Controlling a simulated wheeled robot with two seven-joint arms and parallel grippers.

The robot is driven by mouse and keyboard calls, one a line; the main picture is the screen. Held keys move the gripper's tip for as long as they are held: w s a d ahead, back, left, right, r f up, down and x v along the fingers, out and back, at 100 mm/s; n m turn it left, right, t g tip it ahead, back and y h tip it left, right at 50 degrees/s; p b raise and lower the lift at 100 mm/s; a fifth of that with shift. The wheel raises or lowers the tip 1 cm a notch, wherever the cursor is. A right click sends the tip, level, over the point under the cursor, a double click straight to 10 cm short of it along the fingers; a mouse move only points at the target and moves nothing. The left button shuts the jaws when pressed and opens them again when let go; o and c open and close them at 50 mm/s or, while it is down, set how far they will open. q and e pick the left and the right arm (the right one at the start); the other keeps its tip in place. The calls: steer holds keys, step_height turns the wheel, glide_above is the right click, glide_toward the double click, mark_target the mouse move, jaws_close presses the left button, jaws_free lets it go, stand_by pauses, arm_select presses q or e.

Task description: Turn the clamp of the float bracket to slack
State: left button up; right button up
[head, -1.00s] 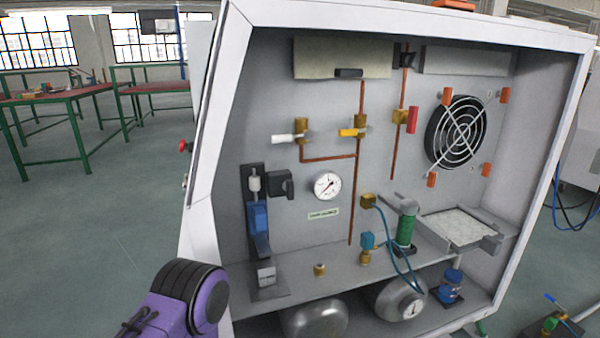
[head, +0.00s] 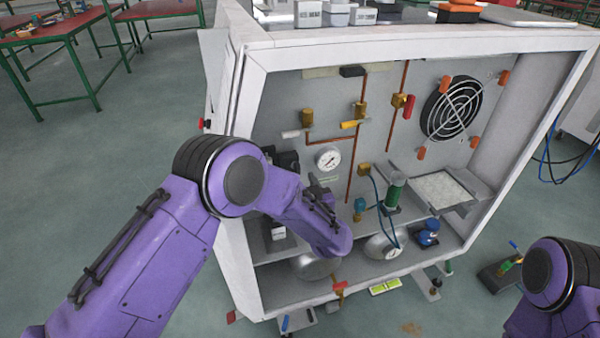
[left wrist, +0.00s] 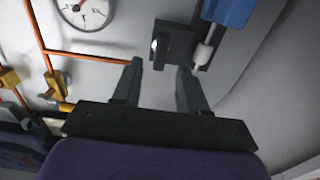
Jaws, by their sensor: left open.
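The float bracket is mostly hidden behind my left arm in the head view. Its dark clamp (head: 287,160) shows just above the arm. In the left wrist view the clamp is a black block (left wrist: 175,44) with a small pale round end, beside a white cylinder (left wrist: 203,54) and a blue body (left wrist: 230,11). My left gripper (left wrist: 160,66) is open and empty, its two fingertips pointing at the clamp and seeming just short of it; contact cannot be told. In the head view this gripper (head: 317,186) is small and partly hidden. My right gripper is out of view.
A pressure gauge (head: 328,158) and copper pipes with a yellow-handled valve (head: 352,124) are close to the left gripper. A green cylinder (head: 395,190) and a grey tray (head: 474,188) stand further right. The cabinet's white left edge (head: 238,95) is beside my left arm.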

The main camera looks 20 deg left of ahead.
mark_target(298, 171)
arm_select(q)
steer(key=x, duration=0.4)
jaws_close()
